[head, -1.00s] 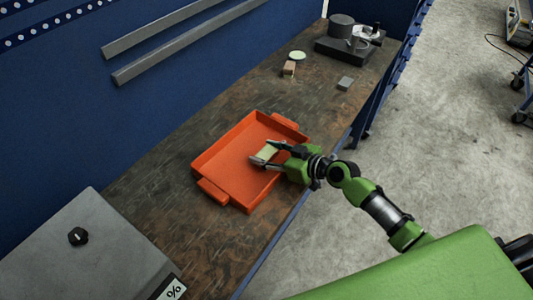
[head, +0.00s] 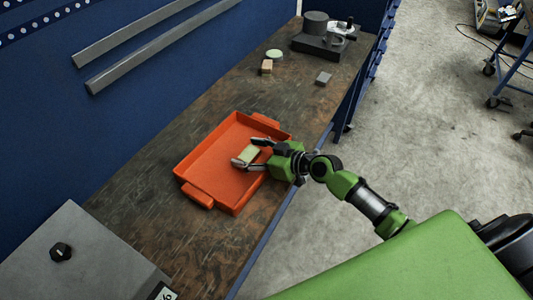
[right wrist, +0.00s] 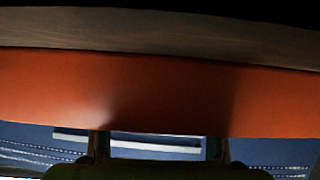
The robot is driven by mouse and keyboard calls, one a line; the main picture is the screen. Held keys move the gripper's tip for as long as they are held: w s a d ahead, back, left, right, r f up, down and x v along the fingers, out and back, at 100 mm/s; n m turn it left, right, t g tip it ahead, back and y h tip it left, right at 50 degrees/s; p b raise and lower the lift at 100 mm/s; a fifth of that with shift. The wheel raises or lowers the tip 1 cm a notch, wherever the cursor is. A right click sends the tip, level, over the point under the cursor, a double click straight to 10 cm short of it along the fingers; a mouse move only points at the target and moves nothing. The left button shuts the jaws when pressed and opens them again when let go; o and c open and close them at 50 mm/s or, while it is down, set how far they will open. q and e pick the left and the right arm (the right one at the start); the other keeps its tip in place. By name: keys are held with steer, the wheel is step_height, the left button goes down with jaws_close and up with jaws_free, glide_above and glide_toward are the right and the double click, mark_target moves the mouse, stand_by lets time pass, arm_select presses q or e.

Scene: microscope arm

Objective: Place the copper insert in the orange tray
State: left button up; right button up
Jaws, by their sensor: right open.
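The orange tray (head: 199,176) lies on the workbench; its orange surface also fills a wide band of the right wrist view (right wrist: 160,90). My right gripper (head: 249,152) is open over the tray's right part, and its fingertips show at the bottom of the right wrist view (right wrist: 158,146). A pale yellowish block (head: 250,153) shows between its fingers in the head view, in or just above the tray; I cannot tell if it touches them or is the copper insert. A small tan-brown block (head: 267,68) lies farther back on the bench. My left gripper is out of view.
Behind the tray are a pale green disc (head: 274,54), a grey block (head: 323,78) and a dark microscope-like stand (head: 322,45). A grey box with a black knob (head: 60,252) stands at front left. The blue wall (head: 60,110) borders the bench.

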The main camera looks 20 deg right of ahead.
steer(key=shift+s+a+f+p, duration=0.1)
steer(key=shift+s+p, duration=0.3)
steer(key=shift+p, duration=0.1)
steer(key=shift+s+d+f+b, duration=0.15)
steer(key=shift+s+d+b, duration=0.4)
steer(key=shift+s+b, duration=0.1)
steer(key=v, duration=0.3)
steer(key=b+v, duration=0.1)
steer(key=v, duration=0.4)
steer(key=shift+d+r, duration=0.2)
steer(key=shift+r, duration=0.3)
steer(key=shift+s+d+r+b, duration=0.4)
steer(key=shift+s+r, duration=0.2)
steer(key=shift+s, duration=0.05)
